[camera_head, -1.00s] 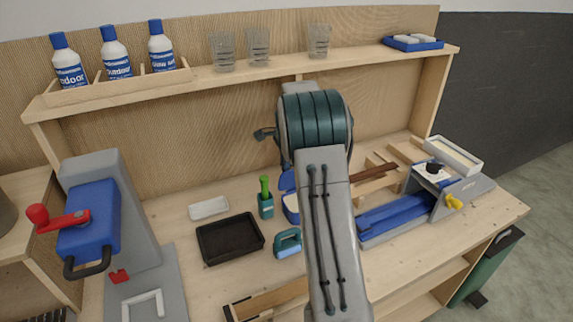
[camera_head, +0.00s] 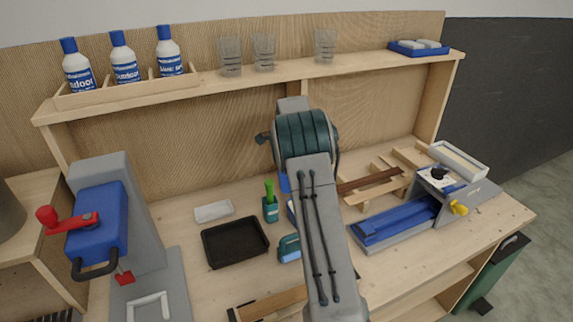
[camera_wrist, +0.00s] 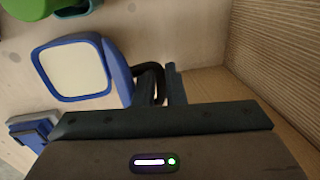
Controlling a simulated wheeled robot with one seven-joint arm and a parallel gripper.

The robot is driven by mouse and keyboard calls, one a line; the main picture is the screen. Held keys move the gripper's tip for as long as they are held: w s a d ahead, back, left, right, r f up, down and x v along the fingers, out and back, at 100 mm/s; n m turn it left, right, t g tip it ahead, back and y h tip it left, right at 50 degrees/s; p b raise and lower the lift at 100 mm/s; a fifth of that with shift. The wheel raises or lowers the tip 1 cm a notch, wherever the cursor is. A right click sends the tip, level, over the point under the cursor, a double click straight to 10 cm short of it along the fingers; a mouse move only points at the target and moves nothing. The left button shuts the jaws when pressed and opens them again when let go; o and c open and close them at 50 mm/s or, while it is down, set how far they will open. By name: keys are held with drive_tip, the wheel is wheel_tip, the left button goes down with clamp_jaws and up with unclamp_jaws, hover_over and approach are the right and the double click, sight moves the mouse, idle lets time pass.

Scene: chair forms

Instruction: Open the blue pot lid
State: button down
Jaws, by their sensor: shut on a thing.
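The blue pot (camera_wrist: 40,72) shows in the wrist view with its cream inside uncovered. Its blue lid (camera_wrist: 119,72) stands up along the pot's right side in that view, swung away from the opening. My gripper (camera_wrist: 162,82) is shut at the lid's outer side, on what looks like its dark handle (camera_wrist: 154,70); the exact contact is hard to see. In the head view my arm hides the gripper and most of the pot.
A green-handled brush in a teal holder (camera_head: 270,207), a black tray (camera_head: 235,242) and a teal-blue handled item (camera_head: 289,248) lie left of my arm. The back panel (camera_wrist: 275,60) is close to my gripper.

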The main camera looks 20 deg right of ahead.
drive_tip(key=shift+w+a+r+t, duration=0.1)
drive_tip(key=shift+w+a+t, duration=0.25)
drive_tip(key=shift+w, duration=0.2)
drive_tip(key=c, duration=1.8)
unclamp_jaws()
drive_tip(key=o, duration=0.3)
drive_tip(key=shift+w+f, duration=0.2)
drive_tip(key=shift+f, duration=0.05)
drive_tip(key=shift+s+f, duration=0.15)
drive_tip(key=shift+f, duration=0.1)
drive_tip(key=b+v, duration=0.1)
drive_tip(key=v, duration=0.9)
drive_tip(key=b+v, duration=0.1)
drive_tip(key=v, duration=0.4)
drive_tip(key=shift+w+d+r+b, duration=0.1)
drive_tip(key=shift+w+d+b, duration=0.1)
drive_tip(key=shift+w+b, duration=0.1)
